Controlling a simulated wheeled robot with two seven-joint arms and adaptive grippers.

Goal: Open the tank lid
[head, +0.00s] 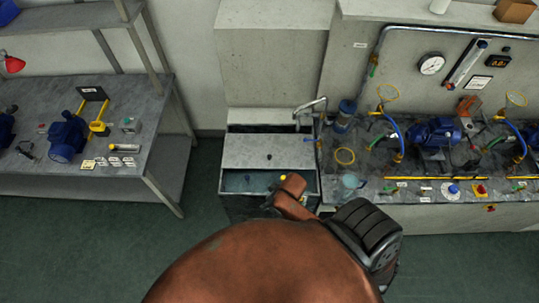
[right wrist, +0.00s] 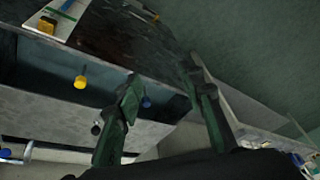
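The tank (head: 312,184) stands at the middle, left of the pump bench. A flat grey lid panel (head: 245,150) with a small dark knob (head: 269,157) lies across its middle. Bluish water shows in front of the panel, and a dark gap shows behind it. My right gripper (right wrist: 163,78) is open and empty in the right wrist view, its fingers apart. The lid panel (right wrist: 50,118) and dark knob (right wrist: 97,127) lie beyond and left of the fingers there. In the head view my right arm hides most of the gripper near the tank's front edge. My left gripper is not in view.
A yellow knob-like piece (right wrist: 80,80) and a blue one (right wrist: 147,101) are at the tank's water opening. A bent metal tap (head: 312,105) rises at the tank's back right. The pump bench (head: 430,194) carries pumps and hoses. Floor is free left of the tank.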

